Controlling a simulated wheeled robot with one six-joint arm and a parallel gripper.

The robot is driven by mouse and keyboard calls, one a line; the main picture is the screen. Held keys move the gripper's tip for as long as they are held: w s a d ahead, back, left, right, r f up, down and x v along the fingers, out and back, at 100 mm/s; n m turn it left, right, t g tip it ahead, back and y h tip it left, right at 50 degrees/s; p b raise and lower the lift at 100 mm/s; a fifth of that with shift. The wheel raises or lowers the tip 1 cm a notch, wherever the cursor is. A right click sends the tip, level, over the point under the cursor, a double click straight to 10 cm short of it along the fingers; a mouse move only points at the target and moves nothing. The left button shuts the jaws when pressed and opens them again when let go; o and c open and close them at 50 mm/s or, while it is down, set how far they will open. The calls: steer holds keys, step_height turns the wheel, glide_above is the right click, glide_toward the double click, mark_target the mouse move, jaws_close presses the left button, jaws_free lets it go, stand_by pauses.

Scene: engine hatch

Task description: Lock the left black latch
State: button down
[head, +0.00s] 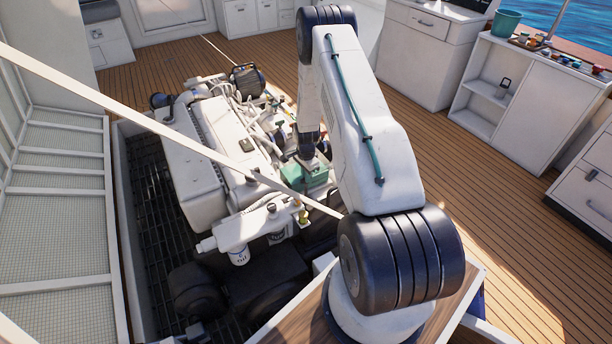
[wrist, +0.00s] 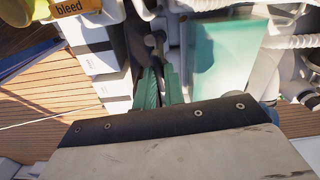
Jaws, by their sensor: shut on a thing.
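My gripper (wrist: 160,72) shows in the wrist view as two narrow teal fingers beyond a dark screwed plate. The fingers are close together, shut on a small dark part that I take to be the left black latch (wrist: 155,41). Its upper end stands out just beyond the fingertips; the rest is hidden between them. I cannot tell the latch's locked or unlocked position. In the head view my arm reaches down to the engine and largely hides the gripper and the latch.
A green box (head: 308,178) sits on the engine below my wrist; it also shows right of the fingers in the wrist view (wrist: 224,58). White hoses (wrist: 288,41) lie close on the right. The white engine (head: 205,155) fills the open hatch, and the raised hatch cover (head: 58,205) stands left.

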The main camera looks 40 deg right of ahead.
steer(key=shift+m, duration=0.5)
steer(key=c, duration=1.5)
jaws_free()
step_height(320, 180, up, 8)
steer(key=shift+f, duration=0.1)
steer(key=shift+s, duration=0.1)
